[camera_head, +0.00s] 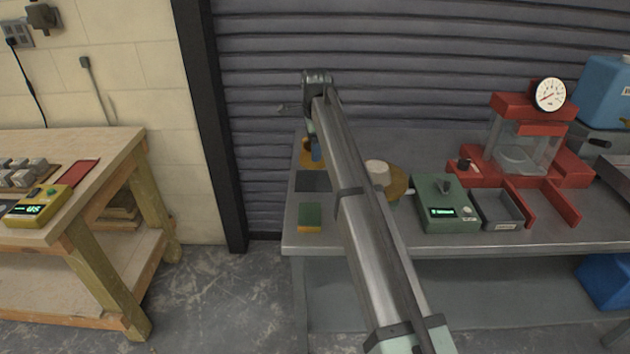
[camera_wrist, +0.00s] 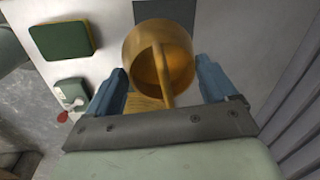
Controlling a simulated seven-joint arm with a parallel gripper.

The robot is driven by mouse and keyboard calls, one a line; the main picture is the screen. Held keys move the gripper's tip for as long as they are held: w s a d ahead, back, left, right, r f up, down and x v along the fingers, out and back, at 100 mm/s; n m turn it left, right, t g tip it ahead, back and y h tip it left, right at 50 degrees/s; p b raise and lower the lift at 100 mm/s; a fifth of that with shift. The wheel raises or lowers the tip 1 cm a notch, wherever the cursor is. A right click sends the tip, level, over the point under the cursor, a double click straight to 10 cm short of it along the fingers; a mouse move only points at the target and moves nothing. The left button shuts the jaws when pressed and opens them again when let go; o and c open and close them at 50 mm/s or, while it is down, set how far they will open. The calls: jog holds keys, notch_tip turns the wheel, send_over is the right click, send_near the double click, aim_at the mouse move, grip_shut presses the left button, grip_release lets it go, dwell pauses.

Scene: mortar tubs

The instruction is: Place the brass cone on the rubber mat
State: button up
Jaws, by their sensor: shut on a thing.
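The brass cone (camera_wrist: 160,52) is hollow and golden, with its open round end and a bar across it showing in the wrist view. It sits between the two blue fingers of my gripper (camera_wrist: 160,82), which is shut on it. In the head view the cone (camera_head: 305,158) is partly hidden behind my gripper (camera_head: 316,150), near the back left of the steel bench. The rubber mat is a dark grey rectangle (camera_head: 313,182) just in front of the cone. The mat also shows beyond the cone in the wrist view (camera_wrist: 168,9), partly covered by it.
A green and yellow sponge (camera_head: 310,217) lies in front of the mat. Right of my arm are a round brown board (camera_head: 399,185) with a white piece (camera_head: 377,172), a green device (camera_head: 443,200), a grey tray (camera_head: 498,210) and a red press (camera_head: 530,140). A ribbed shutter (camera_head: 270,100) stands behind.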

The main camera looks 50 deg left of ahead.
jog(key=shift+w+a+f, duration=0.1)
jog(key=shift+w+a, duration=0.35)
jog(key=shift+a, duration=0.15)
jog(key=shift+w+a+f, duration=0.1)
jog(key=shift+w+a, duration=0.3)
jog(key=shift+a, duration=0.2)
jog(key=shift+w+a+r+m, duration=0.2)
jog(key=shift+m, duration=0.3)
jog(key=shift+d+f+m, duration=0.1)
jog(key=shift+m, duration=0.3)
jog(key=shift+f, duration=4.9)
jog(key=shift+f, duration=0.1)
jog(key=o, duration=1.5)
